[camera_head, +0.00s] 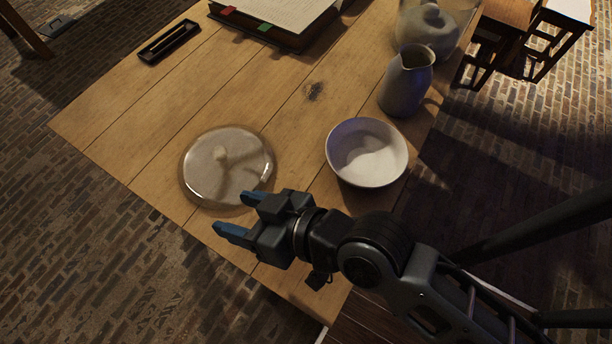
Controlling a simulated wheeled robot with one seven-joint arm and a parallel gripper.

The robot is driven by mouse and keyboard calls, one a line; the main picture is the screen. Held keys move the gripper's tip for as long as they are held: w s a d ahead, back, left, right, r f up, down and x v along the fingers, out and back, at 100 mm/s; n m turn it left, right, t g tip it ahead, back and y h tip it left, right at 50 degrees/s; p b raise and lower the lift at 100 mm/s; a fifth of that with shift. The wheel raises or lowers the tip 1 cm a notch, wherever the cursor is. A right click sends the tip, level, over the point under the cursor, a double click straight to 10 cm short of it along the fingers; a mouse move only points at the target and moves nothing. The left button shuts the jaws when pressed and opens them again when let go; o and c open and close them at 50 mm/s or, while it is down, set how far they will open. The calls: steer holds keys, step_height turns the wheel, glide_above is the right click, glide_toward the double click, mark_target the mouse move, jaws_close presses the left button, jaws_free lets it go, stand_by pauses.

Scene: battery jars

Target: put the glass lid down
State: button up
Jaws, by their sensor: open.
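The knob is not between the fingers.
A white bowl (366,153) stands right of the lid, and a grey jug (406,82) behind it. A black tray (170,41) and a binder (275,20) lie at the back. The table's middle (285,110) is clear.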

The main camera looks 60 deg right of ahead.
steer(key=s+d+r+t+h, duration=0.1)
steer(key=s+d+r, duration=0.2)
steer(key=s, duration=0.6)
steer(key=s+d+r+n+t+h, duration=0.1)
steer(key=s+d+r, duration=0.3)
steer(key=s, duration=0.5)
steer(key=shift+s+d+r, duration=0.2)
steer(key=shift+d+r, duration=0.05)
steer(key=shift+d, duration=1)
